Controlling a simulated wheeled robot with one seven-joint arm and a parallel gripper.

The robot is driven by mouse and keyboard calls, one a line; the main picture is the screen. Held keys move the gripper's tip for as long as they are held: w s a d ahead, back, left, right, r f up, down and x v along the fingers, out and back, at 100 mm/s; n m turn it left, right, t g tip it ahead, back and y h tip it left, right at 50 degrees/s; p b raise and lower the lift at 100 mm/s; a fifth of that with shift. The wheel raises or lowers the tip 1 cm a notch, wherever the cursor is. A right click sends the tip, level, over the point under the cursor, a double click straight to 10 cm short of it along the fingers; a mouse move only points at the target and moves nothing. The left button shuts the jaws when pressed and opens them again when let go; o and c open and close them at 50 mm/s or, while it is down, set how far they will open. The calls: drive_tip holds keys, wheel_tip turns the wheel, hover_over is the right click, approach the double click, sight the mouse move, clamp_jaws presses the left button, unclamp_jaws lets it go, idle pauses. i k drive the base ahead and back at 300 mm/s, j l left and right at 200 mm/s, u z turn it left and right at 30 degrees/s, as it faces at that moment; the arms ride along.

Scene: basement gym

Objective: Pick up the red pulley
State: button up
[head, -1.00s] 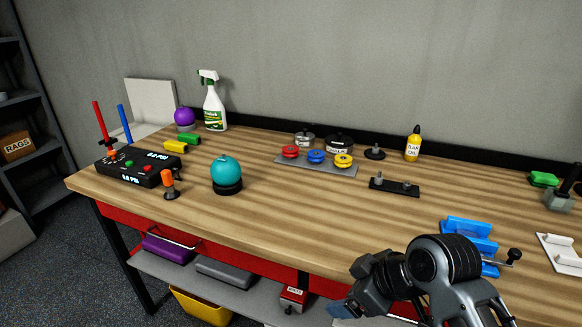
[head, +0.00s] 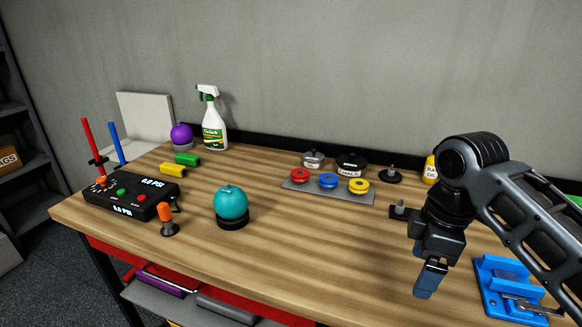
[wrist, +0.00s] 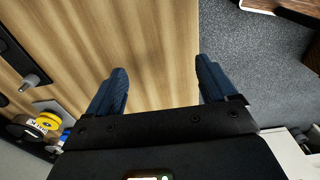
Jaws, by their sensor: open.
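The red pulley (head: 300,175) lies on a grey plate (head: 318,192) toward the back of the workbench, at the left end of a row with a blue pulley (head: 328,181) and a yellow pulley (head: 359,186). My gripper (head: 424,294) points down above the front right part of the bench, to the right of the pulleys and nearer the front. In the wrist view its two blue fingers (wrist: 158,88) are wide apart with nothing between them. The yellow pulley (wrist: 47,121) shows at the left of the wrist view; I cannot make out the red one there.
Behind the pulleys stand a chalk tin (head: 352,163) and a smaller lidded pot (head: 313,160). A black spindle base (head: 391,175) and a yellow bottle (head: 431,169) are to their right. A teal ball (head: 231,203) stands left. The wood in front of the plate is clear.

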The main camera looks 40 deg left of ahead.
sight(296, 177)
drive_tip(key=i+j, duration=0.15)
drive_tip(key=j, duration=0.2)
drive_tip(key=i+j, duration=0.1)
drive_tip(key=j, duration=0.25)
drive_tip(key=i+j, duration=0.15)
drive_tip(key=j, duration=0.2)
drive_tip(key=i+j, duration=0.1)
drive_tip(key=j, duration=0.25)
drive_tip(key=i+j, duration=0.15)
drive_tip(key=j, duration=0.25)
drive_tip(key=i+j, duration=0.1)
drive_tip(key=j, duration=0.25)
